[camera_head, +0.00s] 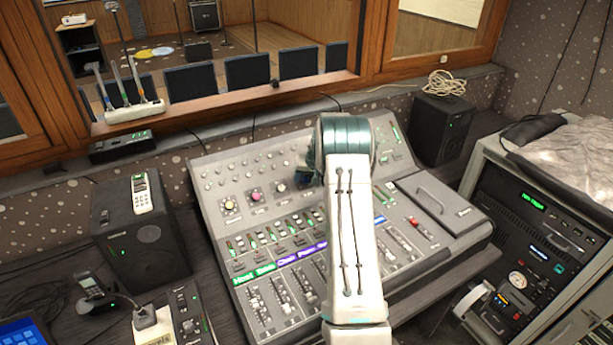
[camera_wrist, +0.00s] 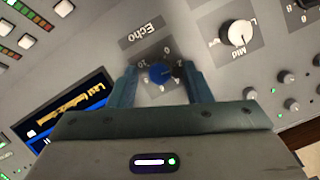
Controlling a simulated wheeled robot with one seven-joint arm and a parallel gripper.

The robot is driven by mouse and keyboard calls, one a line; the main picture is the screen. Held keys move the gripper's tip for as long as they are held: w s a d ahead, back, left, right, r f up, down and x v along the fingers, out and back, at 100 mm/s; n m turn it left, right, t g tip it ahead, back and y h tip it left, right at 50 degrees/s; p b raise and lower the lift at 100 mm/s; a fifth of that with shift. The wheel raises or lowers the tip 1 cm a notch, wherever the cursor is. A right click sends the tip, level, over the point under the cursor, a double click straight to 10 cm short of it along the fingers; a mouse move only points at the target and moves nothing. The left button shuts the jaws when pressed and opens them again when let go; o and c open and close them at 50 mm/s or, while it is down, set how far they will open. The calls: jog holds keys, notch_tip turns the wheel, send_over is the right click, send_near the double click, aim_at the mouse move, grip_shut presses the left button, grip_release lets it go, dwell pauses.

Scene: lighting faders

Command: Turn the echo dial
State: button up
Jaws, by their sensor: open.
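The echo dial (camera_wrist: 160,74) is a blue round knob on a grey panel, with numbers around it and the label "Echo" upside down beside it in the wrist view. My gripper (camera_wrist: 158,70) is open, with one teal finger on each side of the dial. I cannot tell whether the fingers touch it or how deep they reach. In the head view my gripper (camera_head: 304,178) is over the upper middle of the mixing console (camera_head: 215,163), and my arm hides part of the panel. I cannot make out the echo dial clearly there.
A white "Mid" knob (camera_wrist: 236,33) and several small knobs lie right of the dial in the wrist view. A lit screen (camera_wrist: 72,112) lies to the left.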

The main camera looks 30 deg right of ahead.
jog(key=shift+w+f, duration=0.1)
jog(key=shift+f, duration=0.1)
grip_shut()
jog(key=shift+f+m+b, duration=0.1)
jog(key=shift+m+b, duration=0.2)
jog(key=shift+b, duration=0.1)
